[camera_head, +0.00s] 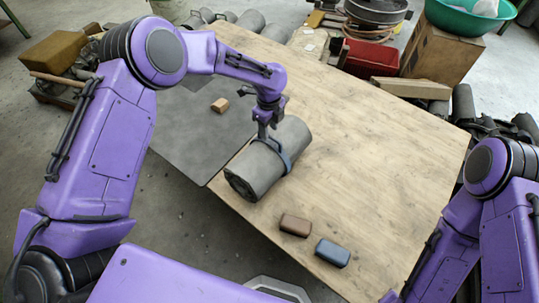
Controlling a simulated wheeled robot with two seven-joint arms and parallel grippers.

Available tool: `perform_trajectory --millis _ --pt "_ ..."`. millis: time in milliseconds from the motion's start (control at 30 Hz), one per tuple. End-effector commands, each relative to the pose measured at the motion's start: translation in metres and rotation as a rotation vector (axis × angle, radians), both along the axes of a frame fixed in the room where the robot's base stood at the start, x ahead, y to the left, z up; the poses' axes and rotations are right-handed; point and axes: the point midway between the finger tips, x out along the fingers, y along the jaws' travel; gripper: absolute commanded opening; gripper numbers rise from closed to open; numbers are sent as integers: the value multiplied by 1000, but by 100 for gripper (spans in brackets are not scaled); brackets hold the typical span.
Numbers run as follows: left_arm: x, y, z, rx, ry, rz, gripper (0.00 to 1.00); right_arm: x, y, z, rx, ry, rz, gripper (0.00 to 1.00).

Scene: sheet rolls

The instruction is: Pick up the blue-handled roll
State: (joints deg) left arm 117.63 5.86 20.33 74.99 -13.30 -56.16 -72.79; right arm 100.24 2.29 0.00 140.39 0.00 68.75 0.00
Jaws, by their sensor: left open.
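A grey roll (262,172) lies on its side on the wooden table, near its left edge. A blue-grey band or handle (285,160) runs around it toward its far end. My left gripper (266,134) is open, pointing down at the top of the roll beside the band. I cannot tell whether its fingers touch the roll or the band. My right arm shows at the lower right, but its gripper is out of view.
A brown block (295,225) and a dark blue block (332,253) lie at the table's near edge. A tan block (220,105) sits on the dark grey sheet (190,135) at left. A red bin (370,58) stands behind. The table's right half (390,160) is clear.

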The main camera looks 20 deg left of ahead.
Motion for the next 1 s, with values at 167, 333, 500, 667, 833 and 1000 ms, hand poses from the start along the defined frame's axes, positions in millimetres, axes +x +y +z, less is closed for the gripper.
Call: perform_trajectory --millis 167,333,500,667,833,1000 --pt "-2 -3 -32 1 4 1 43 0 0 16 -1 -1 0 43" --pt "-1 -2 -45 0 1 1 43 0 0 17 -1 -1 0 43" --pt "-1 -2 -46 0 0 2 39 0 0 16 -1 -1 0 43" --pt "-1 -2 -46 0 1 2 0 0 0 16 -1 -1 0 43" --pt "2 -3 -41 -2 -8 3 0 0 0 17 0 0 0 43" --pt "2 -2 -41 -2 -8 4 0 0 0 17 -1 -1 0 43"
